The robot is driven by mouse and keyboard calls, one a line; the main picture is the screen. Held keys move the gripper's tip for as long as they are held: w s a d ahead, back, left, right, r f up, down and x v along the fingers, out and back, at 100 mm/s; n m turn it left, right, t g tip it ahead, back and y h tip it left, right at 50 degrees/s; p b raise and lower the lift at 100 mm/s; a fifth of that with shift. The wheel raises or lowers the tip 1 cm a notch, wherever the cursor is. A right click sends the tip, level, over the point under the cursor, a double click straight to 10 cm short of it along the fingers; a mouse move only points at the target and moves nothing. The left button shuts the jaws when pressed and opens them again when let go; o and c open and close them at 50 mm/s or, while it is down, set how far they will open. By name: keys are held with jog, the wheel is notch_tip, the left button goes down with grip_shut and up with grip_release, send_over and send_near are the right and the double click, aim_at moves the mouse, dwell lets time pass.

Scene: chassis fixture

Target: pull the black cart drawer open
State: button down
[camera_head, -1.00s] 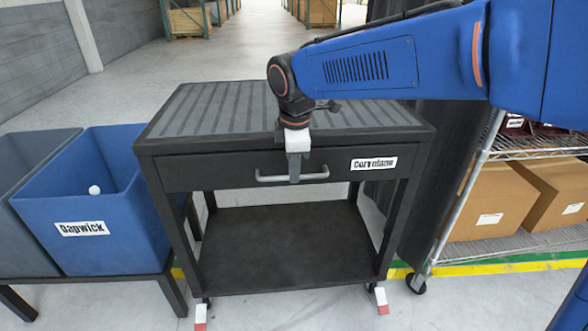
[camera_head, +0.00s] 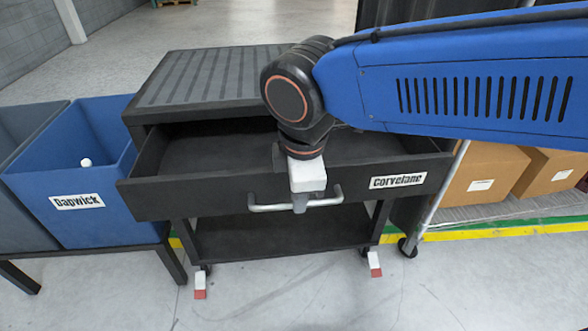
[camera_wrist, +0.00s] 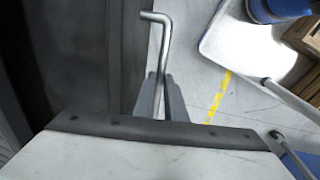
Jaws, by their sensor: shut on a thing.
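The black cart (camera_head: 225,75) stands in the middle of the head view. Its black drawer (camera_head: 150,200) is pulled well out toward me, and its inside shows empty where my arm does not cover it. The grey bar handle (camera_head: 268,207) runs across the drawer front. My gripper (camera_head: 300,204) points down and is shut on the handle near its middle. In the wrist view the handle (camera_wrist: 163,45) passes between the fingers of my gripper (camera_wrist: 162,98).
A blue bin (camera_head: 75,175) labelled "Dapwick" with a small white ball stands close on the left, beside a grey bin. A shelf with cardboard boxes (camera_head: 487,180) is on the right. The floor (camera_head: 300,295) in front of the cart is clear.

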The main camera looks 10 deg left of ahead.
jog(key=s+d, duration=0.2)
jog(key=s, duration=0.4)
jog(key=shift+r, duration=0.1)
jog(key=c, duration=1.8)
grip_release()
jog(key=s+r, duration=0.1)
jog(key=r, duration=0.4)
jog(key=s+r, duration=0.1)
jog(key=r, duration=0.5)
jog(key=s+d+r, duration=0.1)
jog(key=r, duration=0.5)
jog(key=shift+s, duration=0.15)
